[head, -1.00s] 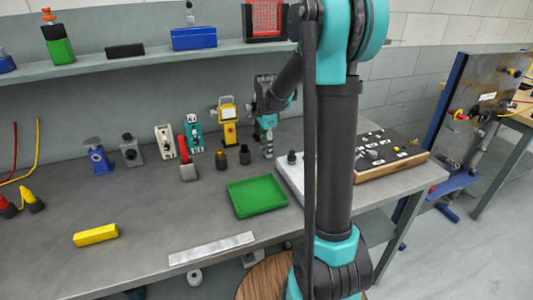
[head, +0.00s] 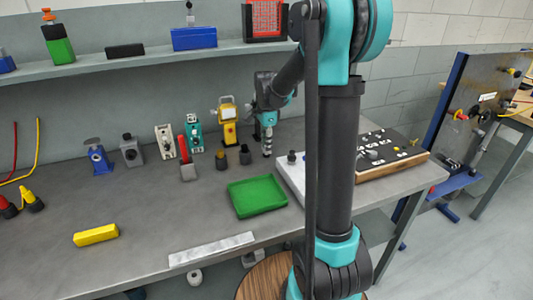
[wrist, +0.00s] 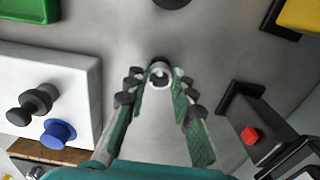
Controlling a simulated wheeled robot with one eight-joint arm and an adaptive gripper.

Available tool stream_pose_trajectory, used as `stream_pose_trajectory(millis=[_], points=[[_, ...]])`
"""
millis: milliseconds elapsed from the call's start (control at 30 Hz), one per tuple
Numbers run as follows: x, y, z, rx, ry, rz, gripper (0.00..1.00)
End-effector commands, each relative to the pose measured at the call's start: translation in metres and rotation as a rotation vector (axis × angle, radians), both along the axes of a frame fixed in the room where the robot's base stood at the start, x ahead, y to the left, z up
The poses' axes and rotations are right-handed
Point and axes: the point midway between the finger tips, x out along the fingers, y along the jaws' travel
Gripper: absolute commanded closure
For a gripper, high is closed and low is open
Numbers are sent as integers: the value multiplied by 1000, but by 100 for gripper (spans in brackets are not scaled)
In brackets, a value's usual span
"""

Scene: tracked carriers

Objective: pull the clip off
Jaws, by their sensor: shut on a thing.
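My gripper (wrist: 159,84) points down, its two green-padded fingers closed around a small grey round piece (wrist: 160,73) with a pale rim and a dark centre. The fingertips touch it from both sides.
A green tray (head: 257,210) and a white panel (wrist: 42,62) with black and blue knobs stand in front. A black fixture with a red button (wrist: 250,135) is close at right in the wrist view.

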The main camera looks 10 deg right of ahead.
Motion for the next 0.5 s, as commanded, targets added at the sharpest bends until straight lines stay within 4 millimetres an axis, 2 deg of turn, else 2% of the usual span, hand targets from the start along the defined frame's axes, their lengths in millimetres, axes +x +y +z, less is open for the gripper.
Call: stream_pose_trajectory(millis=[500], points=[[0,0,16,0,0,0,100]])
